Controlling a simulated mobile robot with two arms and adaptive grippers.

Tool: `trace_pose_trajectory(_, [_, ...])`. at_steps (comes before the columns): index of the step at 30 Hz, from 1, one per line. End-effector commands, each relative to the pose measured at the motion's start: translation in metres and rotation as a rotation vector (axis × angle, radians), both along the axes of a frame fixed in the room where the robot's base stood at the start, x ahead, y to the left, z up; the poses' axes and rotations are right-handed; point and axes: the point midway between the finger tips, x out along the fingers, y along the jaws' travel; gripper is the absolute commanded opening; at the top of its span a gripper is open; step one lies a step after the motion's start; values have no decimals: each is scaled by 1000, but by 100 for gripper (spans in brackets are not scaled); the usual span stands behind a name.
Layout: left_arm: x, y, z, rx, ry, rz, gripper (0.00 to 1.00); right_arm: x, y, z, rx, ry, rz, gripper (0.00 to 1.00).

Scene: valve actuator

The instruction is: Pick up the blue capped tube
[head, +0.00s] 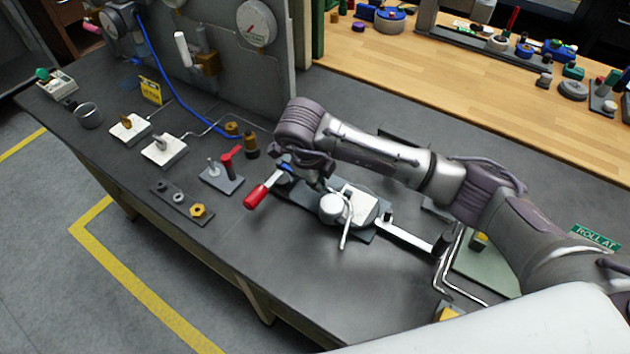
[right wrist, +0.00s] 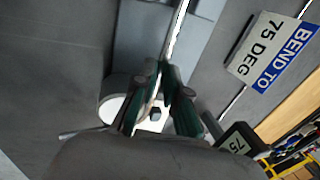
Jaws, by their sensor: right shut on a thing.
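My right gripper (head: 316,182) reaches over a bending fixture on the dark bench (head: 215,262). In the right wrist view its two dark green-padded fingers (right wrist: 165,72) are closed about a thin shiny metal tube (right wrist: 180,28). I see no blue cap on the part of the tube in view. In the head view a blue piece (head: 285,170) shows beside the gripper, close to a red handle (head: 259,195); I cannot tell whether it belongs to the tube. A white round part (head: 331,209) of the fixture sits just below the gripper. My left gripper is out of view.
A white sign reading "BEND TO 75 DEG" (right wrist: 272,50) stands close to the fingers. A grey panel with gauges (head: 257,23) rises at the back left. Small fittings on a dark plate (head: 180,203) lie left.

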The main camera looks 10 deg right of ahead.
Motion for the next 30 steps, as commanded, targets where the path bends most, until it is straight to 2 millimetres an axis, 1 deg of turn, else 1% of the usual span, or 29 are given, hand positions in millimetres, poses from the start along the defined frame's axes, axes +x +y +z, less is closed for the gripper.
trace_pose_trajectory(7, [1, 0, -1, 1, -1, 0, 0, 0, 0, 2, 0, -1, 0, 0])
trace_pose_trajectory(10, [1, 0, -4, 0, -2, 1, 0, 1, 0, 7, 0, -3, 0, 0])
trace_pose_trajectory(14, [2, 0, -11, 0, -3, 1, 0, 1, 0, 21, 1, -6, 0, 0])
trace_pose_trajectory(17, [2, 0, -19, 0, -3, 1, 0, 2, 1, 40, 2, -8, 2, 0])
trace_pose_trajectory(20, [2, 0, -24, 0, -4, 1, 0, -17, -12, 50, -1, -5, 2, 0])
trace_pose_trajectory(24, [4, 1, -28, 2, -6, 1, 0, -43, -28, 70, -2, -6, 2, 0])
trace_pose_trajectory(25, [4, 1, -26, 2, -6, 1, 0, -48, -31, 77, -3, -8, 2, 0])
trace_pose_trajectory(30, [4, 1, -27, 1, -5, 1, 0, -74, -46, 94, -2, -6, 1, 0])
